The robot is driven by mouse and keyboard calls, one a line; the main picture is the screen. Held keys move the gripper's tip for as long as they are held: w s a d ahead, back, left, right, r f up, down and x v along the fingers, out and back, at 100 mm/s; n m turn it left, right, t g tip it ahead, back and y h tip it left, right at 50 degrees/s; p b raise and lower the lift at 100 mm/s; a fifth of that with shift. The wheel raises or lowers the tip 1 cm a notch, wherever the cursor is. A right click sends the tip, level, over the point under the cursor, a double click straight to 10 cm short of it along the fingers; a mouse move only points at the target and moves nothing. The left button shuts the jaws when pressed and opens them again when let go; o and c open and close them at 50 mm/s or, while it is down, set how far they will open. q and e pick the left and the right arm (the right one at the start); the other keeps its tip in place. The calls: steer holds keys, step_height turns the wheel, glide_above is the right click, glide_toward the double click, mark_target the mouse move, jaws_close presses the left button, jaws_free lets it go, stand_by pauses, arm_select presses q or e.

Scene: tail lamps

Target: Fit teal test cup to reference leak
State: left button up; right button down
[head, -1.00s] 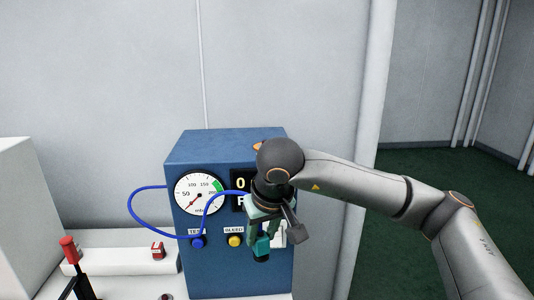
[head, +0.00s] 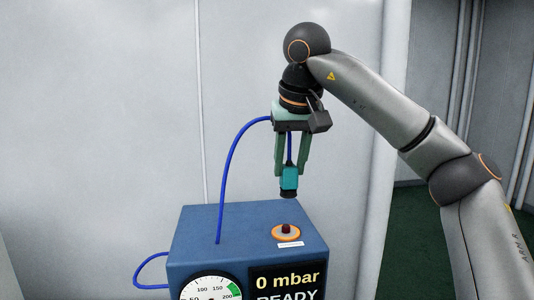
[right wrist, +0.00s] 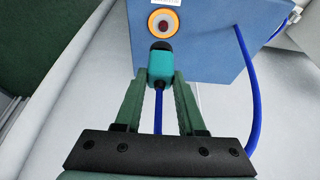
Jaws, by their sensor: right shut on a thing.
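My right gripper (head: 290,176) is shut on the teal test cup (head: 289,180), which hangs upright with its black mouth downward. The blue hose runs up from the cup between the fingers. The reference leak (head: 286,230), a dark red stub on an orange-rimmed round base, sits on top of the blue box. The cup is above it with a clear gap. In the right wrist view, the cup (right wrist: 160,66) is between the green fingertips, and its black end points at the reference leak (right wrist: 163,24). My left gripper is not in view.
The blue tester box (head: 200,235) has a pressure gauge (head: 210,290) and a display (head: 287,285) reading 0 mbar, READY. The blue hose (head: 226,165) loops from the box top to the gripper. A grey wall (head: 100,120) stands behind. The air around the cup is free.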

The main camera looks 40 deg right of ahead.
mark_target(288, 189)
steer(key=shift+w, duration=0.4)
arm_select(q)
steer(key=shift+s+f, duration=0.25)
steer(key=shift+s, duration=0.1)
arm_select(e)
steer(key=shift+s+r, duration=0.1)
steer(key=shift+s, duration=0.2)
steer(key=shift+f+b, duration=1.7)
steer(key=shift+f, duration=1.15)
arm_select(q)
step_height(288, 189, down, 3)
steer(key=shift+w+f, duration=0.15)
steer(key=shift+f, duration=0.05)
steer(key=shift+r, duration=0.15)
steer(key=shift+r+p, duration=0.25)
steer(key=shift+p, duration=0.1)
